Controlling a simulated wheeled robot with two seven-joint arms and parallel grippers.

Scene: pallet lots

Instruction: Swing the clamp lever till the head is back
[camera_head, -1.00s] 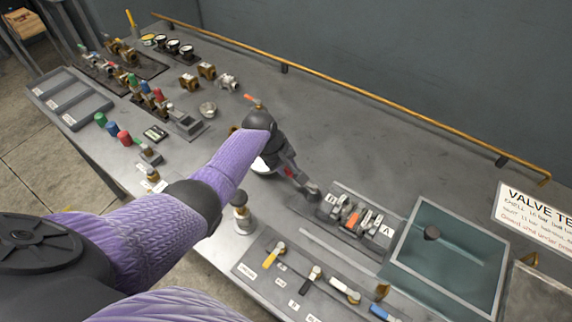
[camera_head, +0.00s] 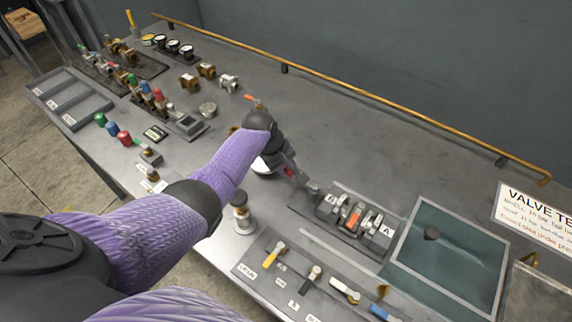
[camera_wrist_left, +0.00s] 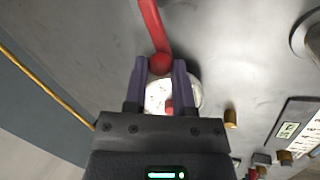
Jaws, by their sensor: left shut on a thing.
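The clamp lever (camera_wrist_left: 150,25) is a red bar with a red ball end in the left wrist view. My left gripper (camera_wrist_left: 160,68) is shut on the ball end, one finger on each side. In the head view my left gripper (camera_head: 283,168) is low over the middle of the bench, and a bit of red shows beside it. The gripper and arm hide most of the lever there. The clamp head cannot be made out clearly in either view. My right gripper is not in view.
A white round dish (camera_wrist_left: 185,92) lies below the gripper. A block with several levers (camera_head: 330,208) and a teal-lidded box (camera_head: 475,262) are to the right. Valves and gauges (camera_head: 172,45) stand at the back left. A yellow rail (camera_head: 380,114) edges the bench, whose back middle is clear.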

